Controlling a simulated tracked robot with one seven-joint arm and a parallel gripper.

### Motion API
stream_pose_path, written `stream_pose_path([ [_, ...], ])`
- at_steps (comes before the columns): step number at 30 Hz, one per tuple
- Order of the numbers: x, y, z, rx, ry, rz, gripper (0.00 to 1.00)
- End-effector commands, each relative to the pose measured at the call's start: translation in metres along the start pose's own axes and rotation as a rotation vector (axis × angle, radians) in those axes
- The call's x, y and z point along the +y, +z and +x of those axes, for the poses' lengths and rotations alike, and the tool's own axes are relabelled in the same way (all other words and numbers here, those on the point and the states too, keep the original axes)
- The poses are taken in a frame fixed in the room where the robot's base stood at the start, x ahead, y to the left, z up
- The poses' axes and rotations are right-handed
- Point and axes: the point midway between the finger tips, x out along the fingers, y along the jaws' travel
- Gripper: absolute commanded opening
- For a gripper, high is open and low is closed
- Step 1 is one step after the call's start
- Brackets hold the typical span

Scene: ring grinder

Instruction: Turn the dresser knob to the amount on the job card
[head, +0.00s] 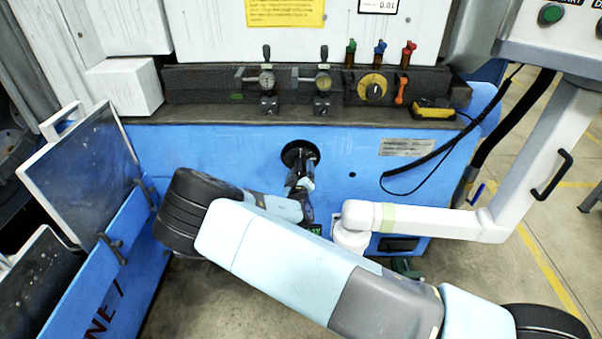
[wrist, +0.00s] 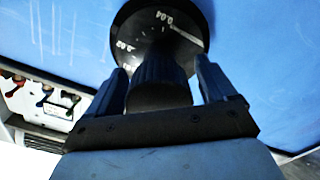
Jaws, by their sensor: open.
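The dresser knob (wrist: 160,75) is a dark ribbed knob on a round black dial (wrist: 135,22) with white marks, one reading 0.04. In the head view the dial (head: 296,150) sits in the blue machine front. My gripper (wrist: 160,82) is open, with one finger on each side of the knob. A gap shows at the right finger; I cannot tell if the left one touches. In the head view my gripper (head: 301,183) points at the dial and partly hides it. The job card (head: 378,5), cut off at the top, shows 0.01.
A shelf above the dial carries a yellow rotary dial (head: 373,87), two gauge valves and coloured levers. A white jointed pendant arm (head: 430,220) is at right, close to my arm. Open blue panels (head: 100,250) stand at left.

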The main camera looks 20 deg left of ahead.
Motion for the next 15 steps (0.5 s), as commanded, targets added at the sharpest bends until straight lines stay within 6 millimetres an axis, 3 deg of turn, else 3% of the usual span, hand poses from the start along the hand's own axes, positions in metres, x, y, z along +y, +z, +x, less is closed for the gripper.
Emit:
stream_pose_path([
  [5, 0.0001, 0.0001, -0.0001, 0.0, 0.0, 0.0, 0.84],
  [15, 0.0002, 0.0002, -0.0003, 0.0, 0.0, 0.0, 0.51],
])
